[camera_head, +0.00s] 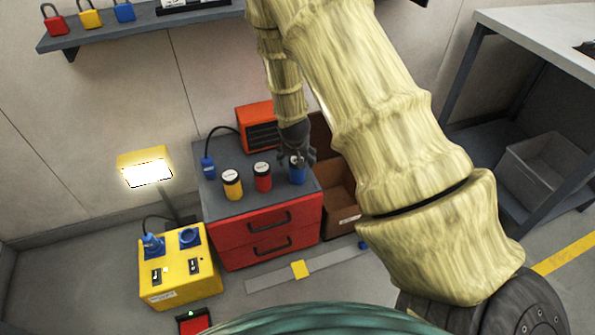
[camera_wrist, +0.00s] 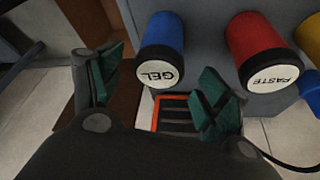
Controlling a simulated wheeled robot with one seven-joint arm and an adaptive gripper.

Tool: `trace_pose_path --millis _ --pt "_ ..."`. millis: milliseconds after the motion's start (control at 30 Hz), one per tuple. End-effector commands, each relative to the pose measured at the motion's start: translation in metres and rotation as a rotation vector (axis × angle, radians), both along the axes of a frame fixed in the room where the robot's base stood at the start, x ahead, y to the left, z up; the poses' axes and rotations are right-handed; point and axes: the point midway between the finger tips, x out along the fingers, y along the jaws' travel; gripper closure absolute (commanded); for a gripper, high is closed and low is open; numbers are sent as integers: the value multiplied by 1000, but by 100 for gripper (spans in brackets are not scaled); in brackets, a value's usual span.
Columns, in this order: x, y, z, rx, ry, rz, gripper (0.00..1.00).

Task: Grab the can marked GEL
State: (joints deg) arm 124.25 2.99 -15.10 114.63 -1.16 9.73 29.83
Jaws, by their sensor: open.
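The can marked GEL (camera_wrist: 163,50) is blue with a dark rim and a white lid label. In the wrist view it lies between and just beyond my two open fingers. In the head view the blue can (camera_head: 298,172) stands at the right front of the red cabinet's grey top, partly hidden by my gripper (camera_head: 297,155). My gripper (camera_wrist: 160,90) is open and empty, just above the can. Whether a finger touches the can cannot be told.
A red can marked PASTE (camera_wrist: 266,55) and a yellow can (camera_head: 232,184) stand left of the blue can on the cabinet (camera_head: 225,207). An orange heater-like box (camera_head: 257,124) stands behind. A brown carton (camera_head: 340,190) is to the right. A blue plug (camera_head: 207,167) lies at the left edge.

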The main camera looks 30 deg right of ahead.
Motion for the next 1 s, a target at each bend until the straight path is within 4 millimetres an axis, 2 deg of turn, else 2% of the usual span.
trace_pose_path --millis 433,700,767,1000 --pt "7 -8 -47 1 1 0 24" --pt "9 -9 -50 0 0 0 24" --pt "9 -9 -50 0 0 0 31" --pt "9 -9 -50 0 0 0 75"
